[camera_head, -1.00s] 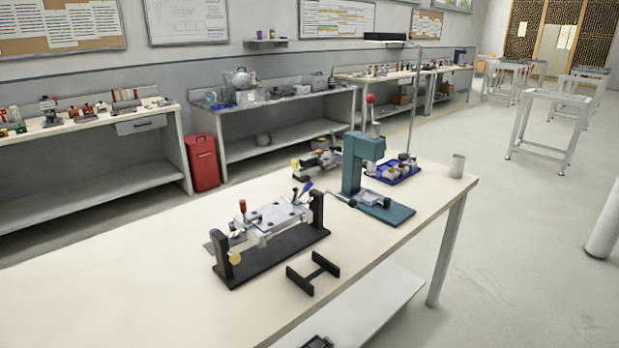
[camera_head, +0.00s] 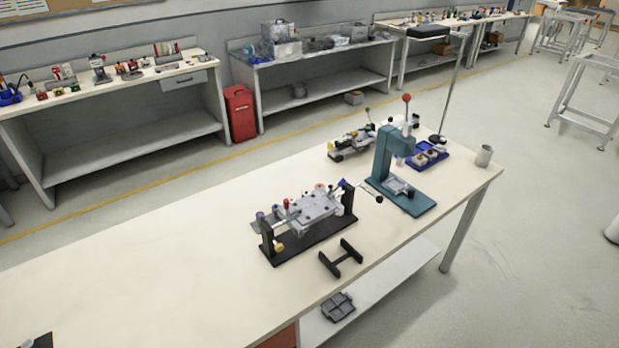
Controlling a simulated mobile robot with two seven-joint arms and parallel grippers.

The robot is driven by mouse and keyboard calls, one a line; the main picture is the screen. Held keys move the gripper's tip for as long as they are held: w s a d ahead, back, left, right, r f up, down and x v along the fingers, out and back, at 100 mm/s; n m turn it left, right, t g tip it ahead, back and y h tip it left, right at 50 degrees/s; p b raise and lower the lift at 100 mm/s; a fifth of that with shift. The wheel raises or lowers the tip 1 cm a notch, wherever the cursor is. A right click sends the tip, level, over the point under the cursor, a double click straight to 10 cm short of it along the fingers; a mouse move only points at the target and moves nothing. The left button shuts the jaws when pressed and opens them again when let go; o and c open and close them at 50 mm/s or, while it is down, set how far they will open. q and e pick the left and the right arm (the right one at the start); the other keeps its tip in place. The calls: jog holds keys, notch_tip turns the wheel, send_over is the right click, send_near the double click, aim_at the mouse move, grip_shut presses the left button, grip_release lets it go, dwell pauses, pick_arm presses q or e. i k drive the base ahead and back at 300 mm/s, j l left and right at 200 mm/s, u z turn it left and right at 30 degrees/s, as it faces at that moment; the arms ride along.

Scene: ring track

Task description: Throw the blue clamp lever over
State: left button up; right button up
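A clamping fixture (camera_head: 312,207) with a grey metal plate stands between two black uprights on a black base, on the pale workbench. A small blue tip (camera_head: 342,183), apparently the blue clamp lever's handle, stands up at its right end beside the right upright. Another blue knob (camera_head: 260,215) shows at the left end, near a small red tip (camera_head: 286,203) and a yellow knob (camera_head: 279,247). The levers are too small to tell whether they are open or closed.
The workbench (camera_head: 150,285) is clear left of the fixture. A black H-shaped stand (camera_head: 341,258) lies in front. A teal press (camera_head: 397,170), another fixture (camera_head: 352,143), a blue tray (camera_head: 428,157) and a cup (camera_head: 484,156) stand to the right. A dark object (camera_head: 40,341) is cut off bottom left.

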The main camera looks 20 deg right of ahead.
aim_at(342, 181)
jog(key=l+u, duration=0.35)
jog(key=i+l+u, duration=0.1)
jog(key=u, duration=0.25)
jog(key=l+u, duration=0.4)
jog(key=k+l+u, duration=0.1)
jog(key=l+u, duration=0.15)
jog(key=l, duration=0.2)
jog(key=k+l+u, duration=0.2)
jog(key=l, duration=0.3)
jog(key=k+l, duration=0.1)
jog(key=l, duration=0.35)
jog(key=k+l+u, duration=0.15)
jog(key=l, duration=0.25)
jog(key=k+l, duration=0.1)
jog(key=l, duration=0.3)
jog(key=k+l+u, duration=0.1)
jog(key=l, duration=0.35)
jog(key=k+l, duration=0.15)
jog(key=l, duration=0.25)
jog(key=u, duration=0.05)
